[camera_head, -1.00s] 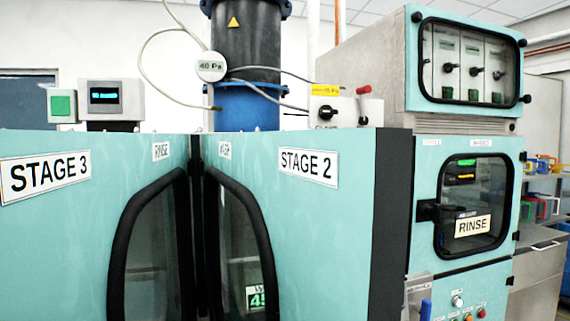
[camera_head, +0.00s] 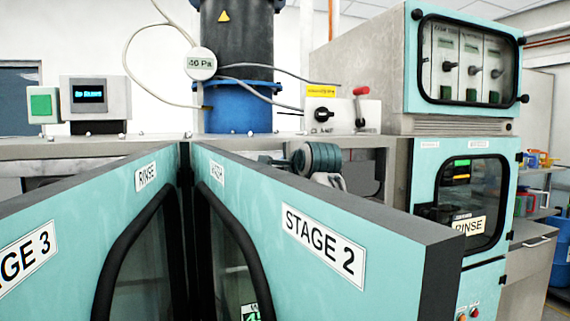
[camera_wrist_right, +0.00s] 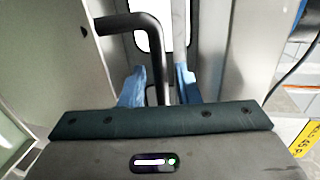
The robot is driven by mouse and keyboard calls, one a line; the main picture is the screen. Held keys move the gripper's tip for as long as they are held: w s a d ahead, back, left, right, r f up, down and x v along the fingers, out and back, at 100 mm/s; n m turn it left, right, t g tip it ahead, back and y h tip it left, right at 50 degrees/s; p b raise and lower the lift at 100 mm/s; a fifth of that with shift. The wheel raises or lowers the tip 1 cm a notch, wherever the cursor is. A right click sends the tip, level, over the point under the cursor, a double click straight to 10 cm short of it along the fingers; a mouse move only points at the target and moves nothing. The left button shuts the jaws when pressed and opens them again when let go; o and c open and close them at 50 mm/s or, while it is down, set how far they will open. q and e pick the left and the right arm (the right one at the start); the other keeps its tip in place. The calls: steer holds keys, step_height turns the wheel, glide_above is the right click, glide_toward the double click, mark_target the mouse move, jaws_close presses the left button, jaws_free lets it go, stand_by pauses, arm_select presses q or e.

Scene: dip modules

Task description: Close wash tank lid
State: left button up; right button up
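My right gripper (camera_wrist_right: 159,75) has its two blue fingers apart in the right wrist view. A bent black bar handle (camera_wrist_right: 158,60) passes between them, with a gap visible on each side. The bar comes from the upper left and turns down. A pale grey surface with a bright, rounded opening lies behind it. I cannot tell whether this handle is on the wash tank lid, and I cannot pick out the lid in the head view. There, part of my right arm shows behind the STAGE 2 panel (camera_head: 375,240), which hides the fingers. My left gripper is not in view.
A STAGE 3 panel (camera_head: 70,230) stands at the left, meeting the STAGE 2 panel in a V; both have black-framed windows. A RINSE door (camera_head: 490,190) is at the right. A blue-based column (camera_head: 240,110) and a switch box (camera_head: 340,115) stand behind.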

steer(key=shift+w, duration=0.1)
steer(key=shift+c, duration=0.4)
steer(key=shift+a, duration=0.1)
jaws_close()
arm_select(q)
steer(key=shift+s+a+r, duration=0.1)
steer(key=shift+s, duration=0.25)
arm_select(e)
steer(key=shift+f, duration=0.1)
